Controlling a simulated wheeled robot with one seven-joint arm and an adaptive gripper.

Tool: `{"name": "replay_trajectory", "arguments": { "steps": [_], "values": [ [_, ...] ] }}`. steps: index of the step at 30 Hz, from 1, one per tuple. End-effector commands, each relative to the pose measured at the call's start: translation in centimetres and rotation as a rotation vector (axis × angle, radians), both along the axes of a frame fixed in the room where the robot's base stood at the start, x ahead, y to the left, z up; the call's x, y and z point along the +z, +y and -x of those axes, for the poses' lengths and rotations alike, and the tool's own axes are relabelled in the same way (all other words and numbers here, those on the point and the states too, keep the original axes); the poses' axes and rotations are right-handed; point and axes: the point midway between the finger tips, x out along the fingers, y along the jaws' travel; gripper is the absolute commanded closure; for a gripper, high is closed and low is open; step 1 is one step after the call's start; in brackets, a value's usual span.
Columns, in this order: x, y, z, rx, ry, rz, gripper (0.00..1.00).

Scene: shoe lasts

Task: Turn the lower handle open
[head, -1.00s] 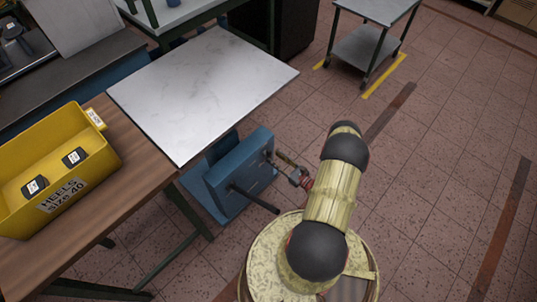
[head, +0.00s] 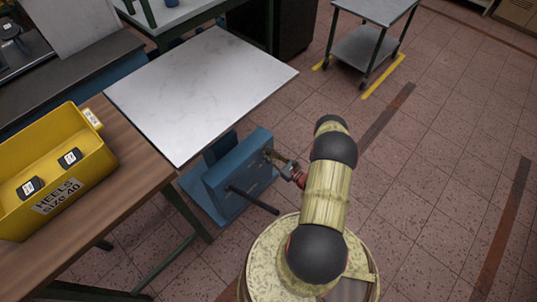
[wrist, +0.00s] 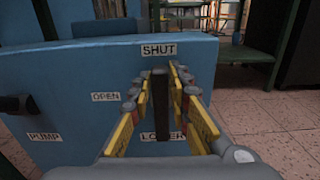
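The blue box (head: 222,190) stands on the floor beside the white-topped table, and its blue panel (wrist: 75,75) fills much of the wrist view. The lower handle (wrist: 160,92) is a dark upright bar above the "LOWER" label, its top end just under the "SHUT" label (wrist: 158,50). The "OPEN" label (wrist: 105,97) is to its left. My gripper (wrist: 159,76) is open, with one yellow-padded finger on each side of the handle and gaps visible between. In the head view my gripper (head: 287,169) is at the box's right face; the handle is hard to make out there.
A dark pump lever (head: 255,201) sticks out of the box; its knob (wrist: 18,104) is at left in the wrist view. A white-topped table (head: 200,90) and a yellow bin (head: 95,165) are left. A trolley (head: 362,45) stands behind. Floor to the right is clear.

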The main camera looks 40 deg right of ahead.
Motion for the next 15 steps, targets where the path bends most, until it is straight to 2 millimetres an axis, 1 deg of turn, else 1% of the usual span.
{"name": "replay_trajectory", "arguments": {
  "steps": [1, 9, 15],
  "values": [
    [0.0, 0.0, 0.0, 0.0, 0.0, 0.0, 0.86],
    [-0.01, 0.01, 0.01, 0.0, 0.0, 0.0, 1.0],
    [-0.02, 0.03, 0.01, 0.0, 0.0, 0.0, 1.0]
  ]
}}
